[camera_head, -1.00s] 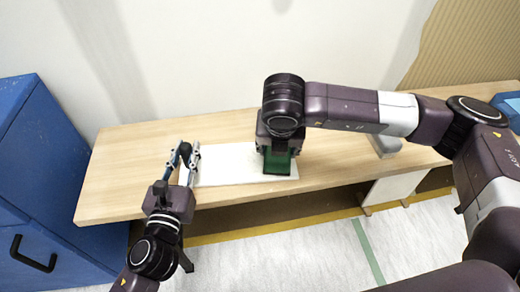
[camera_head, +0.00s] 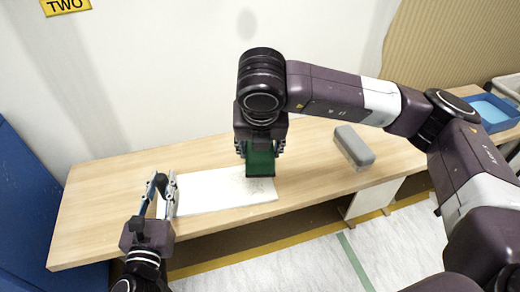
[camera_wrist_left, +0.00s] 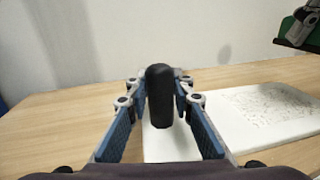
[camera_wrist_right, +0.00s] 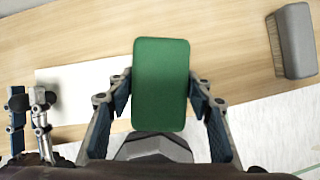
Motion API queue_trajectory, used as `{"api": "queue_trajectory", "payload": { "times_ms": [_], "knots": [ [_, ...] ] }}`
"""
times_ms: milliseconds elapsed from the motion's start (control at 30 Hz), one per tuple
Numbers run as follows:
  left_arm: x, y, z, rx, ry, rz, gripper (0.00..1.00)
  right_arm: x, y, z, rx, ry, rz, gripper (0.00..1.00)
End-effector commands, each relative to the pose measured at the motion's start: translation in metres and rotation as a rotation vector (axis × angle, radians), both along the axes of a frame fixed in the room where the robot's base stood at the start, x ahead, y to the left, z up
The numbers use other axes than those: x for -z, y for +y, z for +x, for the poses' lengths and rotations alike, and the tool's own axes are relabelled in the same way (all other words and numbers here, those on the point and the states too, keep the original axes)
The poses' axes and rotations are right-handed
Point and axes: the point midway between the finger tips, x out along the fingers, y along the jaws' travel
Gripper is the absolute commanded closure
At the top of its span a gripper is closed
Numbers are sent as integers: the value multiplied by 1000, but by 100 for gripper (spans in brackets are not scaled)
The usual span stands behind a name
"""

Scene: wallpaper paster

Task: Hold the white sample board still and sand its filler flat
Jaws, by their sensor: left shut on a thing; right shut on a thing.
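The white sample board (camera_head: 205,190) lies flat on the bench. Its speckled, crumbly filler patch (camera_wrist_left: 265,105) is at the right end. My left gripper (camera_head: 160,182) is at the board's left end, shut on a black upright grip (camera_wrist_left: 160,95) that stands there. My right gripper (camera_head: 260,145) is shut on a green sanding block (camera_head: 261,163), which also fills the middle of the right wrist view (camera_wrist_right: 161,85). In the left wrist view the block (camera_wrist_left: 298,28) appears raised above the board. In the head view it overlaps the board's right end.
A grey block (camera_head: 354,147) rests on the wooden bench (camera_head: 100,215) right of the board. A blue tray (camera_head: 490,112) stands at the far right. A blue cabinet (camera_head: 25,215) is at the left. Bare bench lies between the board and the grey block.

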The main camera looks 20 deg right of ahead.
Motion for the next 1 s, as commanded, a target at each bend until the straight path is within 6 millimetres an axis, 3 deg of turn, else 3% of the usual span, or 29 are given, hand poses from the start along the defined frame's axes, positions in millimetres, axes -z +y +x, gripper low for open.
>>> {"api": "queue_trajectory", "payload": {
  "times_ms": [133, 367, 400, 567, 867, 1000],
  "knots": [
    [5, 1, 0, -4, 11, 3, 100, 0, 0, 0, 0, -1, 1, 77],
    [5, 1, 0, -4, 11, 3, 100, 0, 0, 0, 0, -1, 1, 78],
    [5, 1, 0, -3, 10, 2, 74, 0, 0, 0, 0, -1, 1, 78],
    [3, 1, 0, -2, 6, 1, 58, 0, 0, 0, 0, -1, 1, 78],
    [1, 1, -1, -1, 3, 1, 58, 0, 0, 0, 0, -1, 1, 78],
    [2, 3, -13, -1, 4, 0, 58, 0, 0, 0, 0, -1, 1, 78]
  ]
}}
